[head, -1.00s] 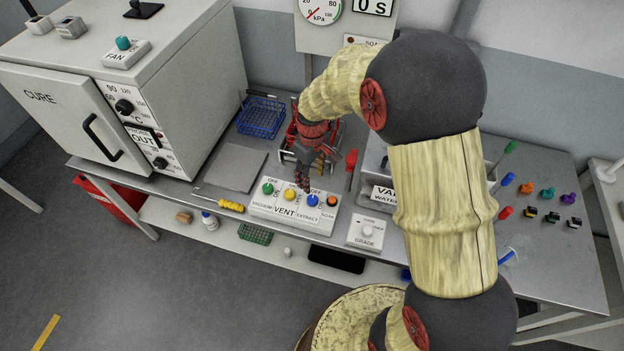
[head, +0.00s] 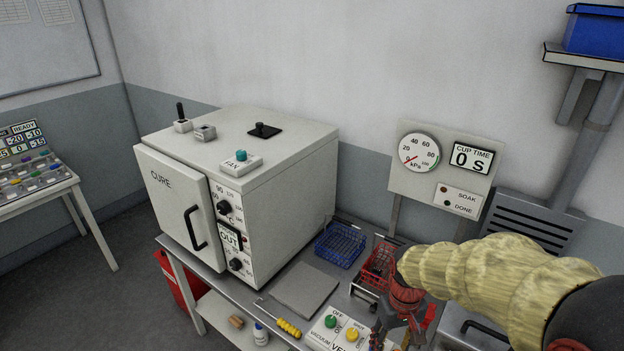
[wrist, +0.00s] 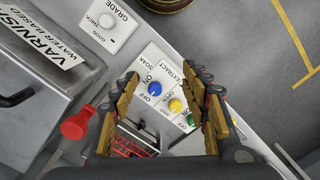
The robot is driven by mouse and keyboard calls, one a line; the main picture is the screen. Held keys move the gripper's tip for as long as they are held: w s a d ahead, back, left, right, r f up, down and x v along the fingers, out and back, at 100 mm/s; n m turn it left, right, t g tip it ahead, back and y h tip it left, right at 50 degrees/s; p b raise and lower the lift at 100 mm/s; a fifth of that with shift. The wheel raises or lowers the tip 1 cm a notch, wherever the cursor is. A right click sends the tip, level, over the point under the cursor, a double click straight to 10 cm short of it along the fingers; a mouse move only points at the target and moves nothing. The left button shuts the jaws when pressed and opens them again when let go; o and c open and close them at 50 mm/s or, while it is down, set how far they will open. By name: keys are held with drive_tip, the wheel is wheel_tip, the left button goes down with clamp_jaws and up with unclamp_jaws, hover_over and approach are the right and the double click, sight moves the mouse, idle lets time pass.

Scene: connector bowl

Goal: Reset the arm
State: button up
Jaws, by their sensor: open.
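My gripper (wrist: 168,105) is open and empty in the wrist view, its two fingers spread on either side of the button panel. In the head view my gripper (head: 398,325) is at the bottom right, partly cut off by the frame, above the bench. My pale-sleeved arm reaches in from the right edge. The button panel (head: 338,334) lies below and left of the gripper; in the wrist view the panel (wrist: 168,78) shows blue, yellow and green buttons between the fingers. No contact with the panel is visible.
Behind the gripper are a blue basket (head: 340,245) and a red basket (head: 379,265). A gauge board (head: 440,175) rises behind. A red knob (wrist: 76,126) and the varnish tank (wrist: 40,70) are close to the gripper.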

drive_tip(key=s+r+m+t+b, duration=0.1)
drive_tip(key=s+r+t+b, duration=0.4)
drive_tip(key=s+r, duration=0.7)
drive_tip(key=shift+s+r+m+t+b, duration=0.4)
drive_tip(key=shift+r+t, duration=0.2)
drive_tip(key=shift+r, duration=0.2)
